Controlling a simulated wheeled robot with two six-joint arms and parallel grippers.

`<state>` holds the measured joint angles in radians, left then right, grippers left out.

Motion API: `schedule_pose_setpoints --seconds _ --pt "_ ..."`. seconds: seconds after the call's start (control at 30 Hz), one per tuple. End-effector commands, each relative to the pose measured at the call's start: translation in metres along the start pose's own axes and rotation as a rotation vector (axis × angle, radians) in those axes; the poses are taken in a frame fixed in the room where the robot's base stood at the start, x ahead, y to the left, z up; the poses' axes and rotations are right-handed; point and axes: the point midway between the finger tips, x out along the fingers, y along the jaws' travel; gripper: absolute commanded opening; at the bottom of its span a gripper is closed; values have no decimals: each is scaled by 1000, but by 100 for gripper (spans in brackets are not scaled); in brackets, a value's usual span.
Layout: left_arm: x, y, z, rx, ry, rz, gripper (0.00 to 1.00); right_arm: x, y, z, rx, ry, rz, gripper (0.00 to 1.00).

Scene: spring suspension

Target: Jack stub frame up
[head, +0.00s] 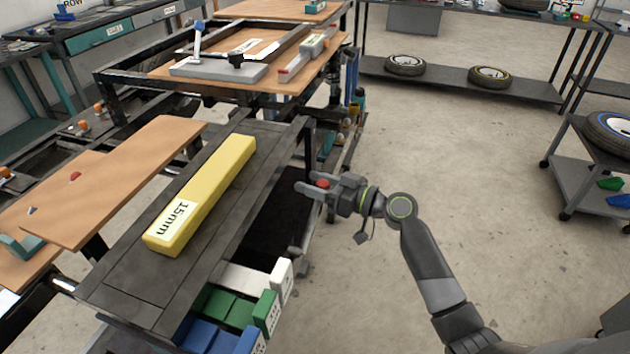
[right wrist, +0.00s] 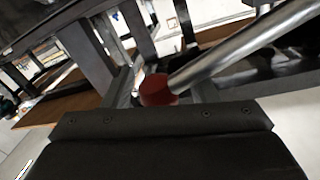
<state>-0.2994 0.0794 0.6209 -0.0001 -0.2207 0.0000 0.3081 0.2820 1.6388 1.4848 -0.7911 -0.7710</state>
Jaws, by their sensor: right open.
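A red knob (head: 322,183) sits beside the dark metal frame (head: 310,135) in the head view. In the right wrist view the red knob (right wrist: 157,90) is at the end of a silver rod (right wrist: 240,45) that slants up to the right. My right gripper (head: 305,188) is open, its fingers pointing left toward the frame, with the knob at or near the fingers. I cannot tell whether they touch it. In the right wrist view a dark part of my gripper fills the bottom. I cannot tell which part is the stub frame. My left gripper is out of view.
A yellow bar marked 15mm (head: 203,190) lies on a dark bench (head: 120,270). A wheeled cart (head: 590,175) stands right. The floor (head: 460,180) between is clear.

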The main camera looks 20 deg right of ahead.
Motion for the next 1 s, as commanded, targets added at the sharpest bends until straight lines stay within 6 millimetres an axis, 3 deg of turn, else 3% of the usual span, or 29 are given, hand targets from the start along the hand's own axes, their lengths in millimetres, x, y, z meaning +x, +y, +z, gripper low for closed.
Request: schedule_pose_setpoints --seconds 0.2,0.6,1.0 --pt "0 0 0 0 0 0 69 0 0 0 0 0 0 51" --pt "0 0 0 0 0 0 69 0 0 1 -1 -1 1 0" --pt "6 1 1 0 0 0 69 -1 -2 -2 -36 3 0 0"
